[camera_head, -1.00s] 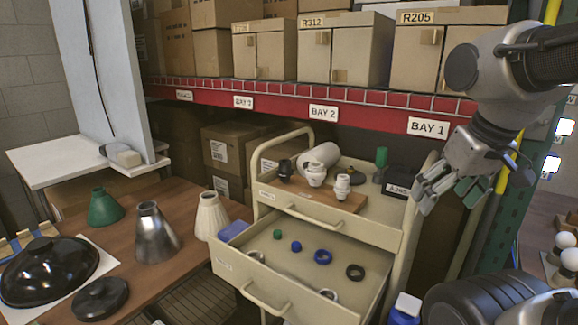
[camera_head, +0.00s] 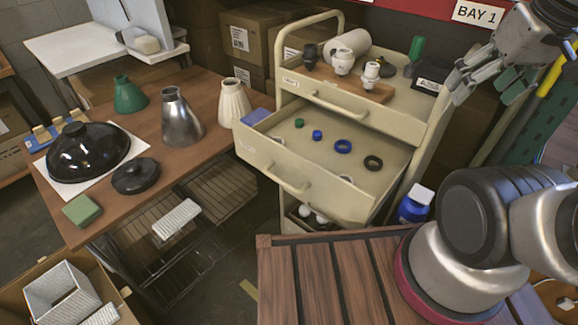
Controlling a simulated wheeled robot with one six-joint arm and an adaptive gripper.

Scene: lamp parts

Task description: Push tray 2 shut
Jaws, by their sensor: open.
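A cream cart (camera_head: 433,128) stands in the middle. One of its trays (camera_head: 290,183) is pulled out toward the front left, with a bar handle on its front and a label too small to read. I cannot tell from the label whether it is tray 2. A green ring, a blue ring, a larger blue ring (camera_head: 343,146) and a black ring (camera_head: 373,162) lie in it. The tray above it (camera_head: 335,104) is shut. My gripper (camera_head: 487,86) is open and empty at the upper right, beside the cart's right side and apart from the open tray.
A brown table (camera_head: 205,80) on the left holds lampshades and a black dome (camera_head: 88,150). Lamp sockets on a board (camera_head: 350,80) and a white roll stand on the cart top. A blue bottle (camera_head: 414,204) stands right of the open tray. My slatted deck is in front.

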